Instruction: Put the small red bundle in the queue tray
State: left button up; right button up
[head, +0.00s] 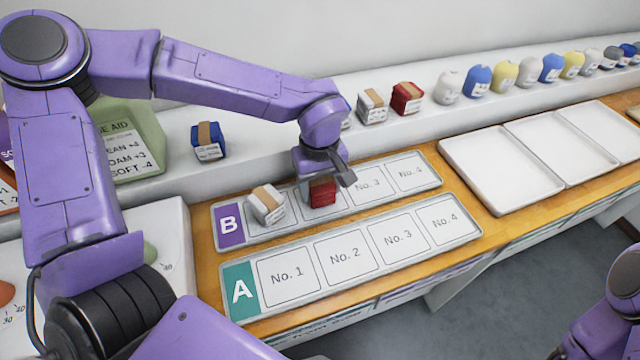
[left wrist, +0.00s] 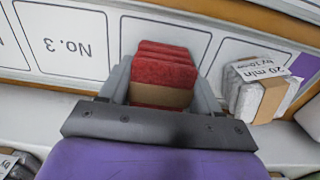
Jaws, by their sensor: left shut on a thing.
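My left gripper (head: 324,178) is shut on a small red bundle (head: 321,194) with a tan band. It holds the bundle over the second space of the tray marked B (head: 230,226). The red bundle also shows between the fingers in the left wrist view (left wrist: 160,63). I cannot tell whether its underside touches the tray. A white bundle (head: 266,204) with a tan band sits in the first space of B, beside the held one. The spaces No. 3 and No. 4 of B are empty. My right gripper is out of view.
Tray A (head: 240,290) lies in front with all its spaces empty. Another red bundle (head: 407,98), a white bundle (head: 372,107) and a blue bundle (head: 208,140) stand on the ledge behind. Empty white trays (head: 500,170) lie to the right.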

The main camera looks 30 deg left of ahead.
aim_at(319, 180)
pick_arm(q)
jog(key=shift+s, duration=0.1)
jog(key=o, duration=1.1)
jog(key=shift+f, duration=0.1)
jog(key=shift+c, duration=0.2)
notch_tip(319, 180, up, 12)
jog(key=shift+r+p, duration=0.2)
jog(key=shift+p, duration=0.25)
